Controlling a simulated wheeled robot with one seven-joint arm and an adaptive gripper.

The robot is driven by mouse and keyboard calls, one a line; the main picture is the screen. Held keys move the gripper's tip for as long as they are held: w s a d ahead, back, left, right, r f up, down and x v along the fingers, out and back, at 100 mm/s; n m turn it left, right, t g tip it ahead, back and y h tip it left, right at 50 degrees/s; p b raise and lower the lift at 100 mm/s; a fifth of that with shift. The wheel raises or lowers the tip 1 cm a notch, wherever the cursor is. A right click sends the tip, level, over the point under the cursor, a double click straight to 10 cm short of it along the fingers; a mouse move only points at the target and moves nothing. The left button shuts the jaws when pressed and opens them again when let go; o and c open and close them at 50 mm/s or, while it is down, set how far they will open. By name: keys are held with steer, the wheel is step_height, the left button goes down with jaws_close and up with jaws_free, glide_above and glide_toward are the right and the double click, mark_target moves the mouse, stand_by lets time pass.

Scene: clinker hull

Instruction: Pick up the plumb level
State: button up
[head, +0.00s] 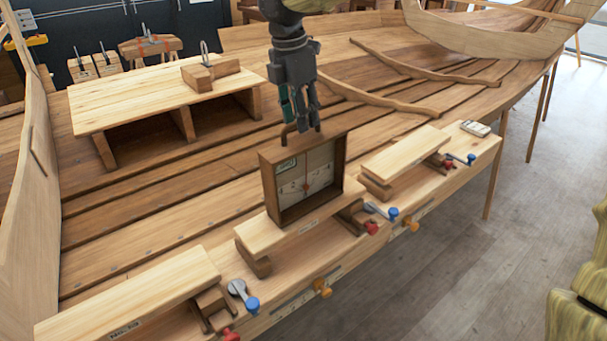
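The plumb level (318,172) is an upright, square dark wooden box frame with a pale dial face inside. It stands on a light wooden block (290,231) near the front edge of the hull, in the middle of the head view. My gripper (302,128) points straight down at the top edge of the plumb level. Its fingertips overlap a small dark part on that top edge. I cannot tell whether the fingers are closed on it or only beside it.
Light boards (405,153) lie to the right and front left (140,300), with red, blue and orange knobs along the edge. A low wooden bench (140,97) bears a wooden block (210,75) behind left. Curved wooden strips (385,100) lie behind right. Open floor (460,270) is at right.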

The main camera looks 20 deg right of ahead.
mark_target(305, 137)
steer(key=shift+s+d+f+p, duration=0.15)
steer(key=shift+f+p, duration=0.3)
steer(key=shift+f, duration=0.3)
steer(key=shift+s+d+f+p, duration=0.1)
steer(key=shift+f+p, duration=0.4)
steer(key=shift+f, duration=0.25)
steer(key=shift+s+d+f+p, duration=0.15)
steer(key=shift+f+p, duration=0.3)
steer(key=shift+f, duration=0.8)
jaws_close()
